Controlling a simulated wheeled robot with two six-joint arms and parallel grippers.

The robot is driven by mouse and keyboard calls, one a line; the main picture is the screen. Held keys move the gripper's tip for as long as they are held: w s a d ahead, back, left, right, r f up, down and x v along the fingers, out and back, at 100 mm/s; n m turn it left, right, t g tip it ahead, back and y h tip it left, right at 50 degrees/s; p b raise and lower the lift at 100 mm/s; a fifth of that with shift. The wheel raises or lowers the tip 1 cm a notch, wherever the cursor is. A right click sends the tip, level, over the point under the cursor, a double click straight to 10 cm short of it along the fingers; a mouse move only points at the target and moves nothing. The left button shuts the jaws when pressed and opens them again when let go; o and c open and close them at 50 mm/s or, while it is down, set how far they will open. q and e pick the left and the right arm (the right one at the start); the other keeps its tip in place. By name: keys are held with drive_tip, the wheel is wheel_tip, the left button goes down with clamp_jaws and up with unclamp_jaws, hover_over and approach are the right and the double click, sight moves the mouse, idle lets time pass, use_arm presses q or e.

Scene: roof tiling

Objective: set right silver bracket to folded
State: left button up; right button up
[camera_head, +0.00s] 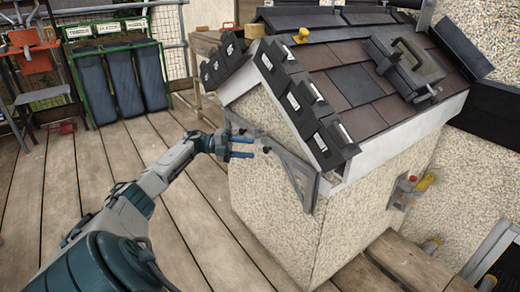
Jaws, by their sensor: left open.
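A silver bracket (302,181) is on the pebbled front wall of the small model house, below the lower end of the right gable edge. Its flat metal arms stand out from the wall there, and a slim silver bar runs up and left from it toward my gripper. I cannot tell exactly how far it is folded. My left gripper (246,147) is open, with its blue-tipped fingers pointing right, just left of the bracket. The fingers look empty, and I cannot tell whether they touch the metal. My right gripper is not in view.
The model house has a tiled roof (352,84) with a grey tool case (405,66) on it. Dark edge tiles (300,98) overhang the gable above the bracket. Bins (122,78) stand at the back left. The wooden deck (200,240) left of the house is clear.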

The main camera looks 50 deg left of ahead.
use_arm(q)
drive_tip(key=shift+v, duration=1.8)
